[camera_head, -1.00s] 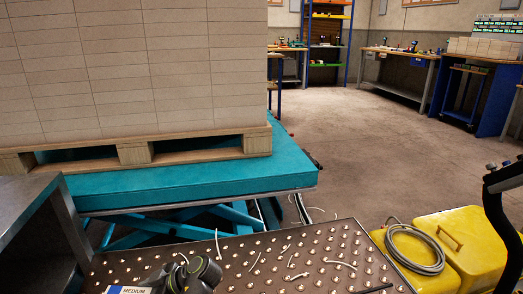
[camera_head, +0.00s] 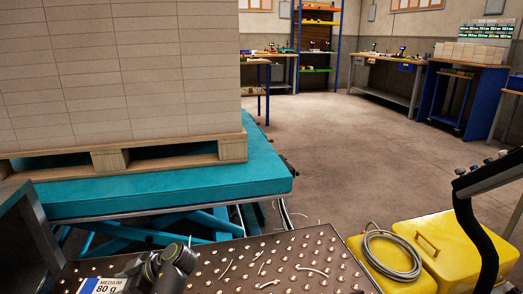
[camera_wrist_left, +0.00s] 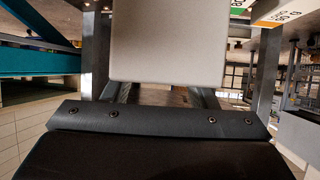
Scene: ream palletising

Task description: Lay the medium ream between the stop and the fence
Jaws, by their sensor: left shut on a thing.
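The medium ream (camera_head: 103,286) shows at the bottom edge of the head view, with a blue-and-white label reading MEDIUM 80 g. Most of it is cut off by the frame. My left gripper (camera_head: 160,270) is beside it, over the left part of the studded table. In the left wrist view, a plain pale face of the ream (camera_wrist_left: 168,48) sits between the two fingers of my left gripper (camera_wrist_left: 180,60), which is shut on it. I cannot make out the stop or the fence. My right gripper is not in view.
The dark table (camera_head: 255,262) has rows of shiny studs and several loose pale strips. Behind it, a tall stack of reams (camera_head: 120,75) stands on a wooden pallet (camera_head: 230,149) on a teal lift (camera_head: 200,185). Yellow cases (camera_head: 430,245) with a coiled cable stand to the right.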

